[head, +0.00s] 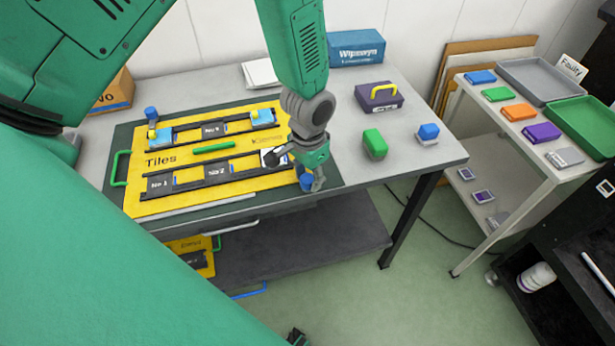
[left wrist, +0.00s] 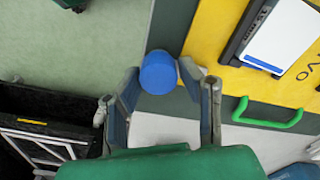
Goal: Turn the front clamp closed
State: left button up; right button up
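The yellow board marked "Tiles" (head: 150,206) lies on a dark green mat on the table. The front clamp shows as a blue round knob (head: 306,182) at the board's front right corner; its lower part is mostly hidden by my gripper. My left gripper (head: 314,178) reaches down over this corner. In the left wrist view the blue knob (left wrist: 158,72) sits between the two fingertips (left wrist: 159,75), which appear to touch it on both sides. Another blue knob (head: 151,113) stands at the board's back left corner. My right gripper is not recognisable in view.
The board has green handles (head: 118,168) and black rails with tiles. A green block (head: 375,144), a blue-topped block (head: 427,134) and a purple case (head: 379,97) stand to the right on the table. A side table (head: 515,126) holds trays and coloured boxes.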

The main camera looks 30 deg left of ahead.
aim_at(309, 176)
pick_arm(q)
jog(key=shift+o, duration=0.7)
jog(key=shift+w, duration=0.15)
jog(key=shift+r, duration=0.2)
notch_tip(309, 176, up, 11)
jog(key=shift+r, duration=0.15)
